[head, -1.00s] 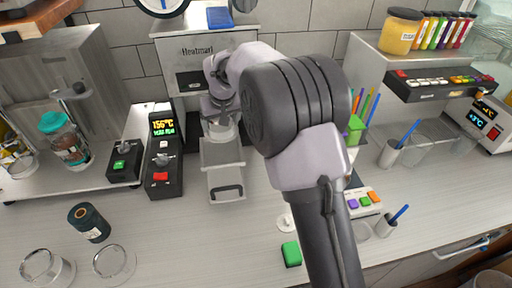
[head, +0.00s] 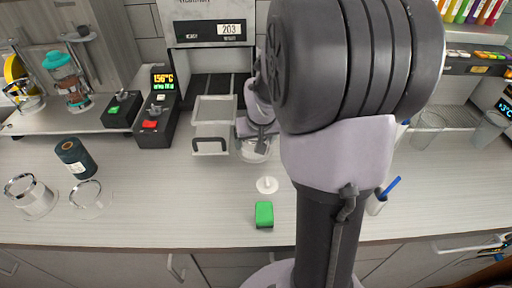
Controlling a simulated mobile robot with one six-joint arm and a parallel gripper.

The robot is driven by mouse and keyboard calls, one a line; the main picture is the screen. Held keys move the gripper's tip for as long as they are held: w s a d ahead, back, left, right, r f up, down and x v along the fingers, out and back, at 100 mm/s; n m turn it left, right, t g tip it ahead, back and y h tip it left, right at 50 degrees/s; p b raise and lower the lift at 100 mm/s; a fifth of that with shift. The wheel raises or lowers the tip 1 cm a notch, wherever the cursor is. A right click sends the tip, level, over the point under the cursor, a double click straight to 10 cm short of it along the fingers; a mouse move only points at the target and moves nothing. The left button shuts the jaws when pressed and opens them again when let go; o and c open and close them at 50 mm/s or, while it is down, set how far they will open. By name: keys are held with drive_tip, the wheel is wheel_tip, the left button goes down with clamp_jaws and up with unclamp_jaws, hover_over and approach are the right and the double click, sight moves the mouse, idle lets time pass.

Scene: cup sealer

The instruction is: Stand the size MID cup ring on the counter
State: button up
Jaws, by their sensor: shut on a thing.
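My gripper (head: 259,138) is shut on a clear cup ring (head: 254,153), which hangs just below the fingers, right of the sealer's drawer. The ring looks roughly upright; whether it touches the counter (head: 190,220) I cannot tell. Its size mark is not readable. My arm hides the area to the right of it. Two other clear rings are at the left of the counter: a taller one (head: 32,196) and a lower one (head: 88,197).
The sealer's drawer (head: 212,125) is pulled out, left of the held ring. A white round piece (head: 267,185) and a green block (head: 264,214) lie in front. A dark film roll (head: 75,158) stands at left. The counter between the roll and green block is clear.

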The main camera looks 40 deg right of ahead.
wheel_tip(320, 180, down, 3)
drive_tip(key=shift+f+b, duration=0.2)
drive_tip(key=shift+b, duration=0.15)
